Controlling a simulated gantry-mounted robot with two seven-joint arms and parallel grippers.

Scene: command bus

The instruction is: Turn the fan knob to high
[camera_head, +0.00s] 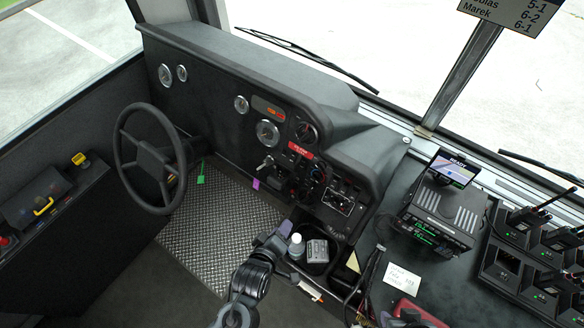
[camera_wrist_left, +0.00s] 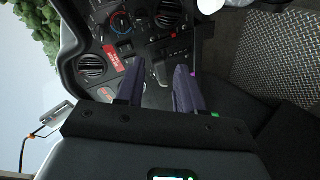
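The dash control panel (camera_head: 340,202) is right of the steering wheel. A round knob with a blue and red arc (camera_head: 318,174) is on it; the knob also shows in the left wrist view (camera_wrist_left: 121,22). The markings are too small to tell whether this is the fan knob. My left gripper (camera_head: 284,229) is below and in front of the panel in the head view. In the left wrist view its two dark fingers (camera_wrist_left: 160,66) are apart with nothing between them, pointing toward the panel and not touching the knob. My right gripper is not in view.
Round vents (camera_wrist_left: 92,66) and a red label (camera_wrist_left: 113,64) are near the knob. The steering wheel (camera_head: 152,158) is at left. A cup holder with a bottle (camera_head: 297,245) is beside my left gripper.

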